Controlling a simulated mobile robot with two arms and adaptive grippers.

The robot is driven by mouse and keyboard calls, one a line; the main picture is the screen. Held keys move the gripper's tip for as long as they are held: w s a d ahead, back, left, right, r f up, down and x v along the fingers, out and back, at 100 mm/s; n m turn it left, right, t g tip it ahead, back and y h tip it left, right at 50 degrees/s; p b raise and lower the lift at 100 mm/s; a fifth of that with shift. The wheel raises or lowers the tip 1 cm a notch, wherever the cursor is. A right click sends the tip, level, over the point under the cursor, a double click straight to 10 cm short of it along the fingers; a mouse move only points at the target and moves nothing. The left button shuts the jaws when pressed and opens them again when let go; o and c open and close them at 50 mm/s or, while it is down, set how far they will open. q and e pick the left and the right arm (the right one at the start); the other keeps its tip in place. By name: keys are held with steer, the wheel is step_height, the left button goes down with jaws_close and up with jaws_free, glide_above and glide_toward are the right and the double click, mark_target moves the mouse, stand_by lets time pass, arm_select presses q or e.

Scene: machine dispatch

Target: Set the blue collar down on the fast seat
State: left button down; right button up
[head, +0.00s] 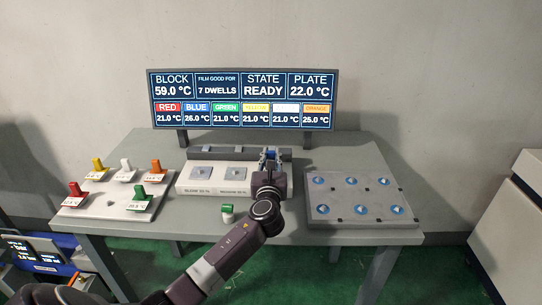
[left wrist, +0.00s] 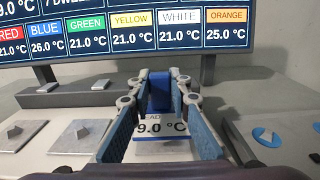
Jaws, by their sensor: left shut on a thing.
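My left gripper (head: 268,158) is over the right end of the grey seat block (head: 205,190), shut on the blue collar (left wrist: 160,92). In the left wrist view the collar sits between the two fingertips (left wrist: 160,88). A white tag (left wrist: 163,127) below it reads "9.0 °C", its left part hidden by a finger. The block has two square metal seats, a left one (head: 201,174) labelled slow and a middle one (head: 236,174). The right end, where a fast seat could be, is hidden by my gripper and arm. I cannot tell whether the collar touches the block. My right gripper is not in view.
A tray (head: 118,208) at the left holds several coloured collars with tags. A small green and white piece (head: 227,212) stands before the block. A grey plate (head: 360,210) with blue round marks lies at the right. A status display (head: 243,98) stands behind.

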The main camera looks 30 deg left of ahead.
arm_select(q)
steer(key=shift+f, duration=0.45)
steer(key=c, duration=1.7)
jaws_free()
steer(key=v, duration=1.2)
steer(key=shift+d, duration=0.1)
